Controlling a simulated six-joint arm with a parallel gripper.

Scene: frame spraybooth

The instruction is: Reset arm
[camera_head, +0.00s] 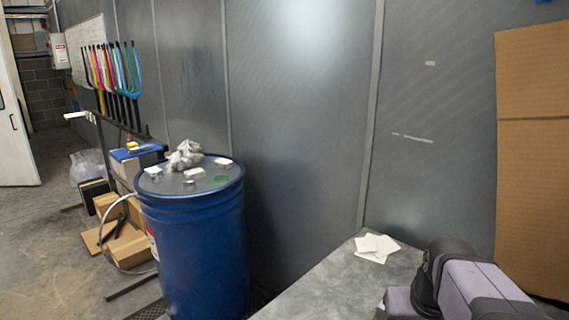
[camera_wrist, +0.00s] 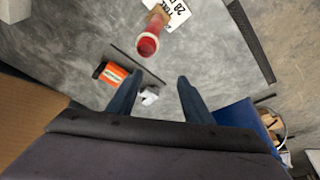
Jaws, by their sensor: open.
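My gripper (camera_wrist: 152,98) shows in the wrist view with its two dark fingers apart and nothing held between them. It points down over a grey work surface (camera_wrist: 70,45). Beyond the fingertips are a red cylindrical object (camera_wrist: 148,42), an orange and black box (camera_wrist: 110,73) and a small white item (camera_wrist: 149,96). The white item appears between the fingers but I cannot tell how far below them it is. In the head view only part of my arm shows at the bottom right; the gripper is out of that view.
A blue drum (camera_head: 195,250) with crumpled material and small items on top stands left of the grey table (camera_head: 325,285). White cards (camera_head: 375,247) lie near the table's back corner. Cardboard (camera_head: 532,150) stands at the right. A white printed label (camera_wrist: 172,12) lies by the red object.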

